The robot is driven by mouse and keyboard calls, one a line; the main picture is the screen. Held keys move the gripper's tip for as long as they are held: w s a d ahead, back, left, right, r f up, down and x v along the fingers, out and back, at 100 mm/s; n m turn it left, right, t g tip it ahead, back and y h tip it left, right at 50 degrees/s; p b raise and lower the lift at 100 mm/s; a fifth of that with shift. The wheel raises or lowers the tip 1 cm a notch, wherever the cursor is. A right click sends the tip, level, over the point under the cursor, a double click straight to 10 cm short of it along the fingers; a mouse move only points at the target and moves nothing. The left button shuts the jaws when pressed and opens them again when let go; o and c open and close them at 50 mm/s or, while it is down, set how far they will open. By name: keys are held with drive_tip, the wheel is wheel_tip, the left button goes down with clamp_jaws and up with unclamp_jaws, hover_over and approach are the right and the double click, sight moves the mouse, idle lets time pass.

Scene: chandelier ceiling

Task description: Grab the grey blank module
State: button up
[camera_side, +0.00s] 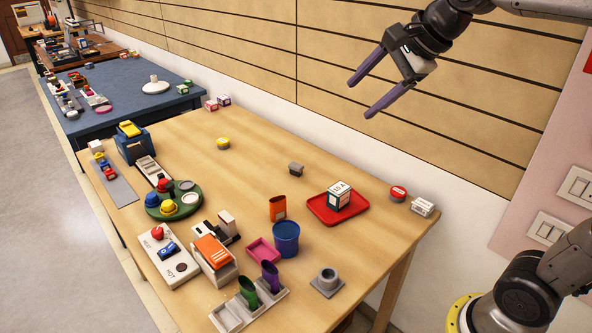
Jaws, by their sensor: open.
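A small dark grey block (296,169), which looks like the grey blank module, lies on the wooden table (262,192) in its middle right part, with clear wood around it. Its details are too small to read. My gripper (360,101) is at the upper right, high above the table. Its two purple fingers are spread apart and point down to the left, with nothing between them. The gripper is well apart from the block, above and to its right in the picture.
A red tray (325,211) with a white and dark box (340,196), an orange cup (277,208) and a blue bucket (286,239) stand in front of the block. A yellow item (223,143) lies behind left. A panelled wall (440,120) runs along the back.

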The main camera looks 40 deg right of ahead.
drive_tip(key=w+d+f+m, duration=0.1)
drive_tip(key=w+d+m, duration=0.15)
drive_tip(key=w, duration=0.35)
drive_tip(key=w+d+m, duration=0.1)
drive_tip(key=w+m, duration=0.3)
drive_tip(key=w, duration=0.2)
drive_tip(key=m+g, duration=0.3)
drive_tip(key=m, duration=0.4)
hover_over(300, 166)
drive_tip(key=s+d, duration=0.1)
drive_tip(key=s, duration=0.1)
drive_tip(key=f, duration=3.2)
drive_tip(key=shift+s, duration=0.2)
drive_tip(key=shift+a+x, duration=0.2)
drive_tip(key=shift+x, duration=1.4)
drive_tip(key=shift+a+x, duration=0.25)
drive_tip(key=shift+x, duration=1.4)
clamp_jaws()
